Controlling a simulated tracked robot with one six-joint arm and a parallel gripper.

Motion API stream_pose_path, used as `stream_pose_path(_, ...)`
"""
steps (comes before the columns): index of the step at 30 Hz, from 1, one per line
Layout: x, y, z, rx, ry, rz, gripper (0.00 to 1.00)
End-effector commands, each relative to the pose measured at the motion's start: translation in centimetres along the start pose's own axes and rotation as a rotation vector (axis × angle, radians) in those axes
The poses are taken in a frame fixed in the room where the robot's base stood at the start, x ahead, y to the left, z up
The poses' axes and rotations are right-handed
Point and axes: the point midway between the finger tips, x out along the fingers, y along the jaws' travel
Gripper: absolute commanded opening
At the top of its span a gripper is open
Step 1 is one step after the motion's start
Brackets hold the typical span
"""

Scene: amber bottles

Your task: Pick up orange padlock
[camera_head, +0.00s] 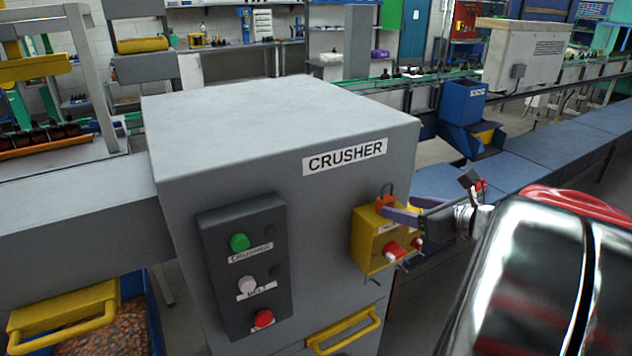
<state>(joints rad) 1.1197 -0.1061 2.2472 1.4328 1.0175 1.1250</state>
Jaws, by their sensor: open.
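A small orange padlock (385,198) with a dark shackle sits at the top of a yellow box (366,240) on the right side of the grey crusher cabinet (240,170). My gripper (405,226) reaches in from the right, in front of the yellow box. It is open, with one grey-purple finger extending left close to the padlock. I cannot tell whether that finger touches it. Red parts (395,251) on the box face show below the finger.
A dark control panel (245,265) with green, white and red buttons is on the cabinet front. A yellow handle (345,331) sticks out below the box. Blue-topped conveyors (540,152) run behind on the right. A blue bin (462,102) stands beyond the cabinet.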

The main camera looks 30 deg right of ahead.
Motion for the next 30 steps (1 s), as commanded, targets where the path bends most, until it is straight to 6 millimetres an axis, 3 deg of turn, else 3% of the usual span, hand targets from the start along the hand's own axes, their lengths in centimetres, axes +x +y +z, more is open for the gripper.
stream_pose_path(11, 0.3, 0.0, 0.0, 0.0, 0.001, 0.001, 0.58)
stream_pose_path(24, 4.9, 0.3, -0.3, 0.0, 0.001, 0.003, 0.58)
stream_pose_path(30, 5.4, 0.2, -0.3, -0.001, 0.001, 0.001, 0.58)
